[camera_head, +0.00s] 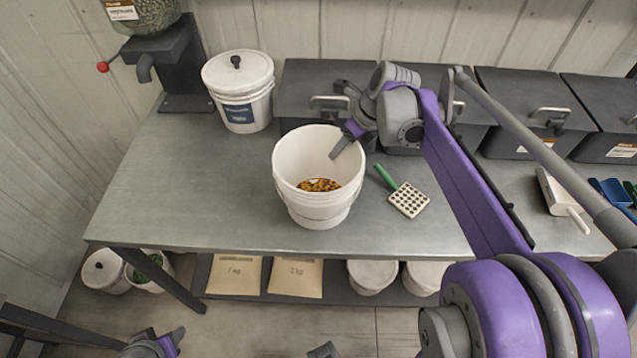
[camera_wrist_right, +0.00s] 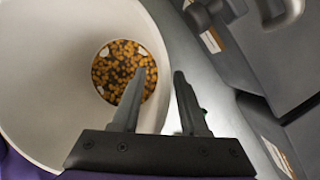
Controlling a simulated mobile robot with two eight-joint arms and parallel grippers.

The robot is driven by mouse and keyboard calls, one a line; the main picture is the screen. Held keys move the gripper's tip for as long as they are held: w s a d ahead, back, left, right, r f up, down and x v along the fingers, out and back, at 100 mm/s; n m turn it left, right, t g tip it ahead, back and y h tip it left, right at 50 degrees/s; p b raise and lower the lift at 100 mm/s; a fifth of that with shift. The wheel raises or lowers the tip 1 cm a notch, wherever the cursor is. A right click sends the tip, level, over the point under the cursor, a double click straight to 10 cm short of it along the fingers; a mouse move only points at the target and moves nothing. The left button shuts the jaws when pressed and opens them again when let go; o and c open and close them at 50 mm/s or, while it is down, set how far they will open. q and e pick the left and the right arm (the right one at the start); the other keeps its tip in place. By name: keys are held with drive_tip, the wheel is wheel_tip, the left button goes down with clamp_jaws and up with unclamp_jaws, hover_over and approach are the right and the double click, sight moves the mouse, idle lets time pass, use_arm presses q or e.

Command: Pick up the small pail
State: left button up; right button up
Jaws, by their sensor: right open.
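An open white pail (camera_head: 312,208) stands upright on the grey bench, with orange-brown seeds (camera_head: 319,185) in its bottom. My right gripper (camera_head: 346,146) is at the pail's right rim, open. In the right wrist view, the pail (camera_wrist_right: 40,75) fills the left side, seeds showing inside. There, one finger of the right gripper (camera_wrist_right: 165,76) is over the pail's inside and the other lies outside, with the wall between them. I cannot tell whether either finger touches the wall. Part of my left gripper (camera_head: 168,343) shows at the bottom edge, mostly cut off.
A lidded white bucket (camera_head: 240,92) stands behind left, beside a seed hopper (camera_head: 150,15) on a dark stand. A green-handled perforated paddle (camera_head: 408,200) lies right of the pail. Dark lidded bins (camera_head: 537,95) line the back. The bench's left front is clear.

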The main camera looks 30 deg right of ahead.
drive_tip(key=shift+w+f, duration=0.15)
drive_tip(key=shift+f, duration=0.25)
drive_tip(key=shift+a, duration=0.1)
drive_tip(key=shift+c, duration=0.2)
clamp_jaws()
idle(0.9)
